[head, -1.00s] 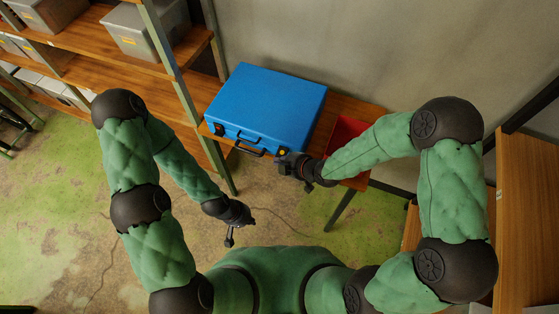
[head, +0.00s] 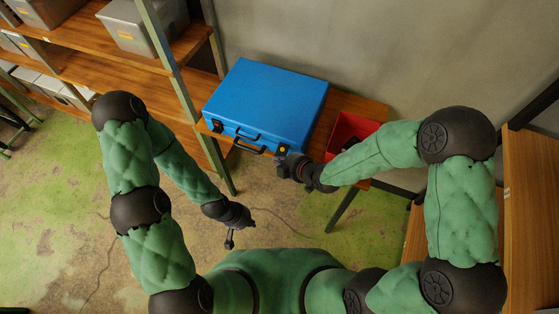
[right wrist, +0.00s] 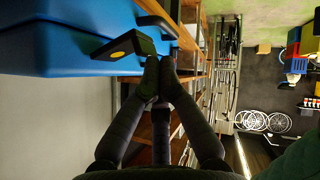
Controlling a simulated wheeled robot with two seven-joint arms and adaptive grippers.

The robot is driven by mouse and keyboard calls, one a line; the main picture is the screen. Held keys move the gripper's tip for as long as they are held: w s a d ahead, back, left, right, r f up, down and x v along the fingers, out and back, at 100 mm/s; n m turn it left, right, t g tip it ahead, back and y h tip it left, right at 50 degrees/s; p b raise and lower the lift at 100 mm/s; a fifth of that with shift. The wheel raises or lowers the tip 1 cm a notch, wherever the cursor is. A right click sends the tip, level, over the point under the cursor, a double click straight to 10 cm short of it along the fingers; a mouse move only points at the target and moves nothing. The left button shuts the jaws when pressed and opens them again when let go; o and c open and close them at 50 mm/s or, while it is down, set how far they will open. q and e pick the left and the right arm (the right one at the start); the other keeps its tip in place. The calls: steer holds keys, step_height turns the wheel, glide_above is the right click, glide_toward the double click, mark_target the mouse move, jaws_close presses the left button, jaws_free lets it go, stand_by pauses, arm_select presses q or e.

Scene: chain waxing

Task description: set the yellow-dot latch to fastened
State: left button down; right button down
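The blue case (head: 265,103) lies closed on the wooden table, with a black handle (head: 249,142) on its front. The yellow-dot latch (head: 283,149) is at the right end of that front; in the right wrist view it is a black flap (right wrist: 122,50) with a yellow dot, standing out from the blue wall. My right gripper (right wrist: 158,62) has its fingertips together at the flap's outer end; I cannot tell whether they touch it. It also shows in the head view (head: 281,164). My left gripper (head: 229,240) hangs low, away from the case; its opening is unclear.
Another latch (head: 216,126) is at the front's left end. A red bin (head: 350,130) stands right of the case on the table (head: 368,106). A shelf with grey boxes (head: 140,25) is at the left. The floor in front is free.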

step_height(320, 180, down, 7)
steer(key=w+n+t+b, duration=0.1)
steer(key=n+t+b, duration=0.1)
steer(key=b, duration=1.3)
steer(key=shift+w+d+t+h, duration=0.15)
steer(key=shift+d+t+h, duration=0.15)
steer(key=shift+t, duration=0.4)
steer(key=shift+r, duration=0.1)
stand_by(0.4)
